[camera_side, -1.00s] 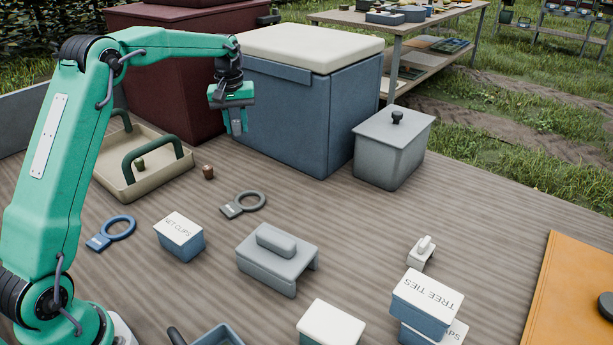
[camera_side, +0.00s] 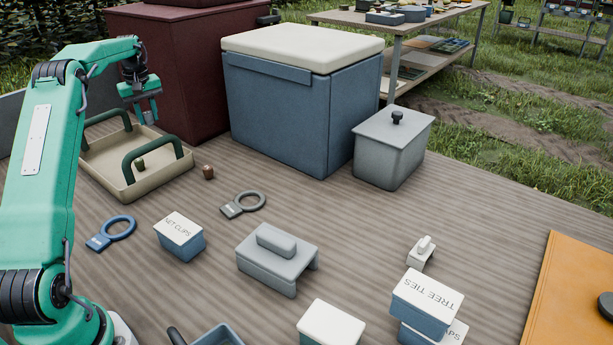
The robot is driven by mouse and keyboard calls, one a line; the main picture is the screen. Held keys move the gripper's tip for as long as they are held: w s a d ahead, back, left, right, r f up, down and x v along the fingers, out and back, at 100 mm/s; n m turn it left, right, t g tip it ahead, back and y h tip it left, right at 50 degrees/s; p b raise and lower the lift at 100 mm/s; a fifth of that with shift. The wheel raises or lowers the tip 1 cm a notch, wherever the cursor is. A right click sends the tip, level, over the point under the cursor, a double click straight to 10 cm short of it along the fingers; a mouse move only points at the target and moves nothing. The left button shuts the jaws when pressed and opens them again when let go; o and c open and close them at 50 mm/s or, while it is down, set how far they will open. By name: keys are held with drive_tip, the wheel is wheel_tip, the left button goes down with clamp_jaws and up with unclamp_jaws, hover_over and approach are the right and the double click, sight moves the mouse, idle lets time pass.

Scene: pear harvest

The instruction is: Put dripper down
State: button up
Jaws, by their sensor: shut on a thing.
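My gripper (camera_side: 150,116) is at the upper left, raised above the far right end of the beige tray (camera_side: 112,181) and in front of the dark red box. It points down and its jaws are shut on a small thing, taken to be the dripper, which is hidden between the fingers. The tray has two green handles. A small olive-green piece (camera_side: 140,164) lies in the tray. A small brown piece (camera_side: 208,172) lies on the table just right of the tray.
The dark red box (camera_side: 180,80) and blue cooler (camera_side: 275,110) stand behind. A grey lidded bin (camera_side: 390,155) is right of the cooler. Blue (camera_side: 118,228) and grey (camera_side: 250,201) ring tools, a net clips box (camera_side: 180,236) and a grey handled block (camera_side: 277,260) lie nearer.

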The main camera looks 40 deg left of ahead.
sight(150, 120)
drive_tip(key=shift+w+d+f, duration=0.1)
drive_tip(key=shift+f, duration=1.05)
drive_tip(key=shift+d+f, duration=0.1)
drive_tip(key=shift+f, duration=1.05)
drive_tip(key=s+a+f, duration=0.1)
drive_tip(key=a+f, duration=0.1)
drive_tip(key=a, duration=0.1)
drive_tip(key=s+a+f, duration=0.2)
drive_tip(key=a, duration=0.2)
drive_tip(key=s+a+f, duration=0.1)
drive_tip(key=a+f, duration=0.2)
drive_tip(key=shift+s+a, duration=0.35)
drive_tip(key=shift+a, duration=0.05)
drive_tip(key=shift+f, duration=2)
drive_tip(key=shift+f, duration=0.15)
drive_tip(key=o, duration=0.9)
drive_tip(key=shift+o, duration=0.2)
wheel_tip(150, 120, up, 12)
drive_tip(key=shift+s+d, duration=0.15)
drive_tip(key=shift+d, duration=0.3)
